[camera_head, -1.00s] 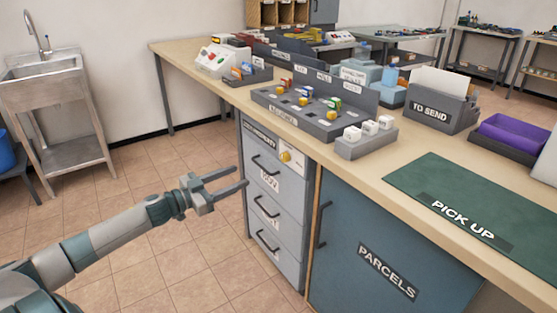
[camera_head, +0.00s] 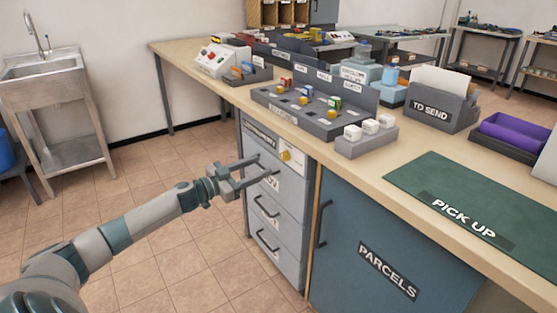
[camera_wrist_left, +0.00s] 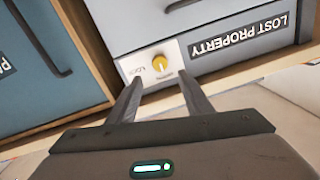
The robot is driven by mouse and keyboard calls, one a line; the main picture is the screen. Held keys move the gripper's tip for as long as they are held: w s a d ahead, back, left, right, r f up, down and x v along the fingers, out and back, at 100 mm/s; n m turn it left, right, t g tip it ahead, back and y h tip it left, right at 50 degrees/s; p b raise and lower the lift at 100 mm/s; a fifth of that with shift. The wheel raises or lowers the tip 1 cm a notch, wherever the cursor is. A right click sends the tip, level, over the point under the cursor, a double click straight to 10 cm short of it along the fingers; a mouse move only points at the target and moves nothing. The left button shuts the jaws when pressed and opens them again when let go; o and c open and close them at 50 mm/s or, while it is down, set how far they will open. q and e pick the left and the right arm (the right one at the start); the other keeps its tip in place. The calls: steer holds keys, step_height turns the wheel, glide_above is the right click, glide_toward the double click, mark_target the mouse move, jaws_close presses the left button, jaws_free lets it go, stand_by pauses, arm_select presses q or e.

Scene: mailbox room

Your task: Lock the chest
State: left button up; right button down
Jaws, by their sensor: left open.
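The grey chest of drawers (camera_head: 289,227) stands under the counter, with several drawers and dark bar handles; all look closed. A yellow round knob (camera_head: 286,155) on a pale plate sits at its upper right. In the left wrist view the knob (camera_wrist_left: 160,63) lies ahead, between and beyond my fingertips, beside a "LOST PROPERTY" label (camera_wrist_left: 239,35). My left gripper (camera_head: 262,170) is open and empty, in front of the top drawer, left of and a little below the knob. In the wrist view the left gripper (camera_wrist_left: 156,88) does not touch the knob. My right gripper is not in view.
A blue "PARCELS" cabinet (camera_head: 350,215) adjoins the chest on the right. The wooden counter (camera_head: 365,170) overhangs above, carrying a grey sorting rack (camera_head: 300,118), white cubes and a green mat (camera_head: 450,195). The tiled floor to the left is clear.

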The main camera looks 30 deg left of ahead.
mark_target(282, 157)
arm_select(q)
steer(key=shift+x, duration=4.45)
steer(key=c, duration=1.1)
